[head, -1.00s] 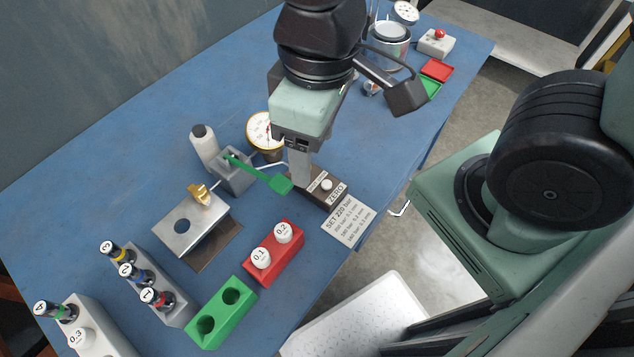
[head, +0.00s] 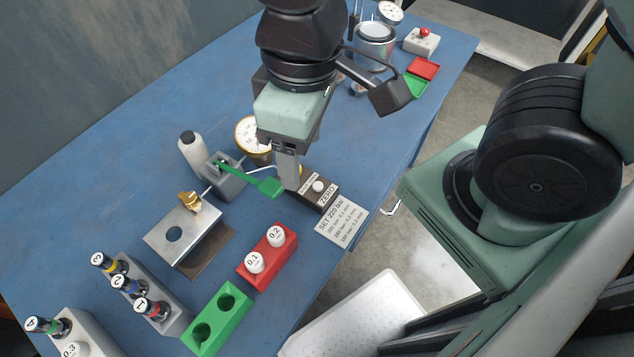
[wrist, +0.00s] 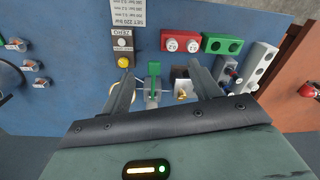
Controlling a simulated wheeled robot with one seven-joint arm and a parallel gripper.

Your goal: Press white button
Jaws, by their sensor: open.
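The white button (head: 318,187) is a small round cap on a dark box (head: 326,199) marked ZERO, near the table's right edge. In the wrist view the box (wrist: 122,49) is at the upper left, with a yellow round part (wrist: 123,62) at its near end. My gripper (head: 288,184) points down beside the box, just left of the button in the head view, and hides part of the box. In the wrist view my gripper (wrist: 162,84) has its fingers wide apart with nothing between them. I cannot tell its exact height above the table.
A green lever (head: 250,180) on a grey pump block lies close left of my gripper, with a dial gauge (head: 250,132) behind.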

